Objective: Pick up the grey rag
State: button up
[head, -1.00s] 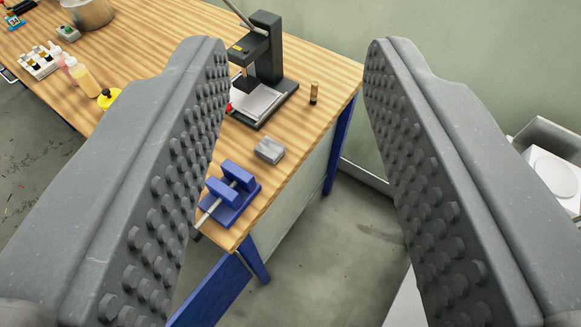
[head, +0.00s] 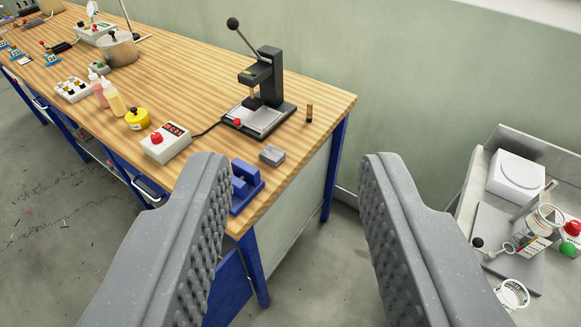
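A small grey folded-looking piece (head: 272,155), which looks like the grey rag, lies on the wooden bench top near its right end. It sits between the blue vise (head: 245,186) and the black press. My gripper (head: 295,162) is open and empty, its two studded grey fingers spread wide. In the picture the rag shows between the fingertips, nearer the left one, and beyond them. The fingers do not appear to touch it. The left finger hides part of the vise.
The black press (head: 264,90) stands behind the rag, with a small brass cylinder (head: 309,113) to its right. A white control box (head: 165,143) with a red button is to the left. Past the bench's right edge is open floor, then a grey cart (head: 482,165) with containers.

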aim_at(271, 154)
jog(key=u, duration=0.2)
jog(key=i, duration=0.9)
jog(key=z, duration=0.1)
